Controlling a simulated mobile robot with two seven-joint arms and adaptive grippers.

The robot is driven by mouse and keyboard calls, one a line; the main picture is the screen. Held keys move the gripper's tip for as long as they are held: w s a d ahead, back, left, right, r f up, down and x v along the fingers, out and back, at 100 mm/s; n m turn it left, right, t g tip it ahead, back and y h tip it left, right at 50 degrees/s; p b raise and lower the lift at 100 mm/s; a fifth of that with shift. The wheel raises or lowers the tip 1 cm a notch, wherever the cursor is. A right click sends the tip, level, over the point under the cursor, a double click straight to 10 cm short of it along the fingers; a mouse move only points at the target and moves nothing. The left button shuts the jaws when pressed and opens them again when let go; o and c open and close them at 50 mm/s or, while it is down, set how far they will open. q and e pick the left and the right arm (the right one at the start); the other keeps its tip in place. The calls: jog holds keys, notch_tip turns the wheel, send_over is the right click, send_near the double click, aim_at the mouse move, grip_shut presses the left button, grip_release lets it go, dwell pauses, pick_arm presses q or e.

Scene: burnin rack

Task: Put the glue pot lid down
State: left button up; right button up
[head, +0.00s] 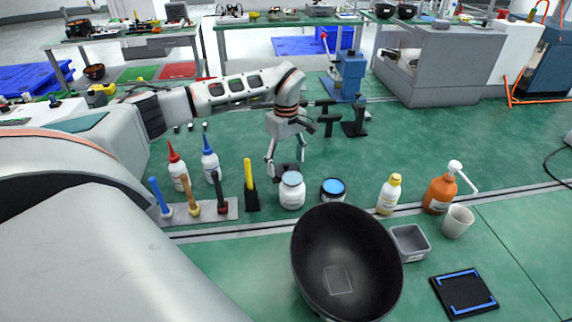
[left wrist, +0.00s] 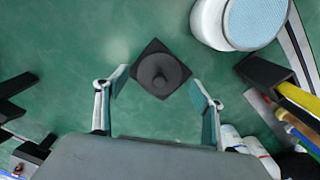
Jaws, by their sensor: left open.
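My left gripper (head: 286,159) is open and points down over the bench, behind the white jar (head: 292,191). In the left wrist view its two fingers (left wrist: 160,88) stand apart on either side of a dark square piece with a round knob (left wrist: 160,75). That piece rests on the green surface, and nothing is seen gripped. In the head view it is a small dark shape (head: 287,170) partly hidden by the jar. I cannot tell whether its dark round part is the glue pot lid. The jar's pale top shows in the left wrist view (left wrist: 254,20). My right gripper is not in view.
A dark pot with a blue top (head: 333,190) stands right of the jar. A yellow-handled tool in a black holder (head: 250,187) and a tool tray (head: 232,208) stand left. A large black bowl (head: 346,262) is in front.

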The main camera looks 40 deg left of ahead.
aim_at(286, 164)
pick_arm(q)
notch_tip(286, 164, up, 11)
jog(key=p, duration=0.1)
dwell(0.7)
